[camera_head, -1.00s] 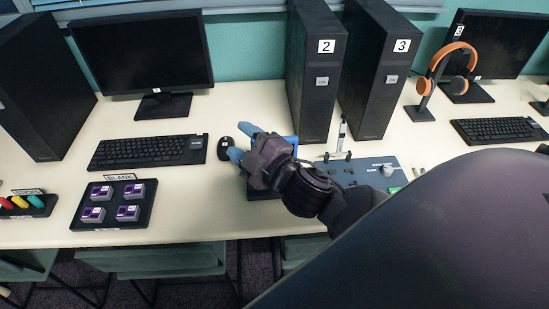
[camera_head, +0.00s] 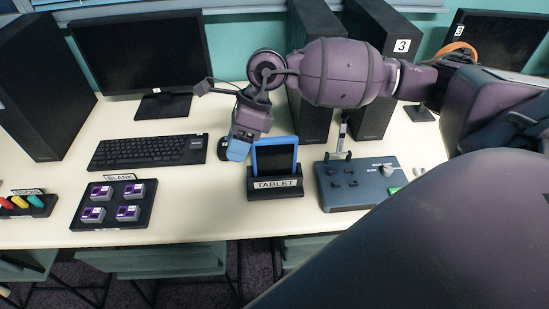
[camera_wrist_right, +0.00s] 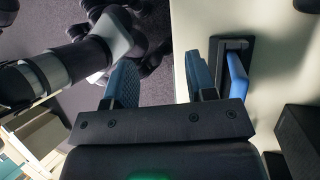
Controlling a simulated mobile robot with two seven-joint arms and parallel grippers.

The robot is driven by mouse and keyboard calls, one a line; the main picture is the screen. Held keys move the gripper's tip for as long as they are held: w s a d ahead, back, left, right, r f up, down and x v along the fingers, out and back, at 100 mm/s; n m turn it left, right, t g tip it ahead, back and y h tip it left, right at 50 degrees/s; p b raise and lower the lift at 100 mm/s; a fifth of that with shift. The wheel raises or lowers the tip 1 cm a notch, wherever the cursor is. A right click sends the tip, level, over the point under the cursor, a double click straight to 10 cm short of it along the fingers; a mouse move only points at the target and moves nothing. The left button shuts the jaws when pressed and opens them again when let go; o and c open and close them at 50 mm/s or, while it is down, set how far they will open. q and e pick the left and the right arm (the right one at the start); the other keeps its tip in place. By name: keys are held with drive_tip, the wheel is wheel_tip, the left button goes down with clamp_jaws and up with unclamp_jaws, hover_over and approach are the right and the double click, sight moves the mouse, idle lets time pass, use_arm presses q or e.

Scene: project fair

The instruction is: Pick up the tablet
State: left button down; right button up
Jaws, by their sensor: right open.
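The tablet (camera_head: 274,157) has a bright blue frame and a dark screen. It stands upright, leaning back a little, in a black holder (camera_head: 275,190) labelled TABLET near the table's front edge. My right gripper (camera_head: 238,150) points down just left of the tablet, with blue fingertips. In the right wrist view my gripper (camera_wrist_right: 160,82) is open with nothing between its fingers. There the blue tablet (camera_wrist_right: 237,78) and its black holder (camera_wrist_right: 240,42) lie to the right of the right-hand finger, outside the jaws. My left gripper is not in view.
A control panel (camera_head: 355,192) stands close right of the holder. A keyboard (camera_head: 147,151) and a tray of purple-and-grey blocks (camera_head: 114,204) are to the left. A dark computer tower (camera_head: 312,105) stands behind. The table (camera_head: 200,205) is bare between the tray and the holder.

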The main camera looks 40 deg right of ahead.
sight(275, 138)
drive_tip(key=w+d+r+h, duration=0.1)
drive_tip(key=d+h, duration=0.1)
drive_tip(key=d, duration=0.1)
drive_tip(key=w+d+r+h, duration=0.1)
drive_tip(key=d+h, duration=0.1)
drive_tip(key=d, duration=0.2)
drive_tip(key=w+d+r+h, duration=0.1)
drive_tip(key=d+h, duration=0.1)
drive_tip(key=d, duration=0.1)
drive_tip(key=shift+d, duration=0.4)
wheel_tip(275, 138, down, 6)
drive_tip(key=shift+r, duration=0.2)
drive_tip(key=f, duration=0.4)
drive_tip(key=shift+s+d+f+b, duration=0.2)
drive_tip(key=shift+s+b, duration=0.15)
drive_tip(key=shift+s, duration=0.05)
drive_tip(key=shift+f, duration=0.4)
clamp_jaws()
drive_tip(key=shift+r, duration=0.1)
